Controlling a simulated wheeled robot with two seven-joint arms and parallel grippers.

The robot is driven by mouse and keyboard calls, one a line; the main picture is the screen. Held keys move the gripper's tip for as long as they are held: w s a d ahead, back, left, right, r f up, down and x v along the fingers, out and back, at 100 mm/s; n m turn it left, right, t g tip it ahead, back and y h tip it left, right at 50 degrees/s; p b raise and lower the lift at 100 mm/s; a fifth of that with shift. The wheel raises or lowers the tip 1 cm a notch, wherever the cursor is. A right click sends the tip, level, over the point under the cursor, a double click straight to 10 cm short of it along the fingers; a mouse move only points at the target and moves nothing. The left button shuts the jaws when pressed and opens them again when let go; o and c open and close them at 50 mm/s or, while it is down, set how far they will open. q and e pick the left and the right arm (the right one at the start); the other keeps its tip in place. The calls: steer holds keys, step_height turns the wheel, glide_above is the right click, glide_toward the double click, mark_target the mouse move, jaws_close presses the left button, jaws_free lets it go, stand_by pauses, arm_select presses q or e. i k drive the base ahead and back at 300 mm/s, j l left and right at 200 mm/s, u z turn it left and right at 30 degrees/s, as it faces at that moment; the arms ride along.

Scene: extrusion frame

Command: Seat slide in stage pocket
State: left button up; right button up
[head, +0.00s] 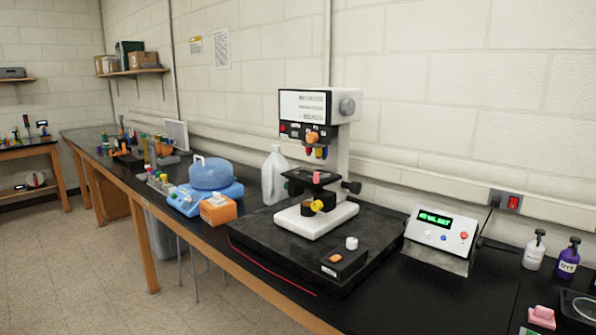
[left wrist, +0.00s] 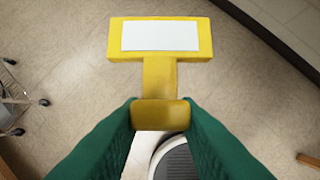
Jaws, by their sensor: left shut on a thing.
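My left gripper (left wrist: 160,118) shows only in the left wrist view. Its green fingers are shut on the stem of a yellow T-shaped holder (left wrist: 160,75). A pale, flat rectangle, apparently the slide (left wrist: 160,36), lies on the holder's wide far end. The holder is above the floor, clear of any surface. In the head view a white and black microscope (head: 316,105) stands on the bench. Its dark stage (head: 298,176) sits below the lenses, with a small pink thing (head: 317,177) at it. The pocket is too small to make out. My right gripper is not in view.
The microscope stands on a black slab (head: 262,245), with a small control box (head: 345,262) in front. A display box (head: 440,235) is to the right. An orange box (head: 218,210) and a white jug (head: 274,175) are to the left. Bottles (head: 568,258) stand far right.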

mark_target(304, 176)
steer(key=i+j+z, duration=0.25)
steer(key=i+j, duration=1.15)
steer(key=i, duration=0.1)
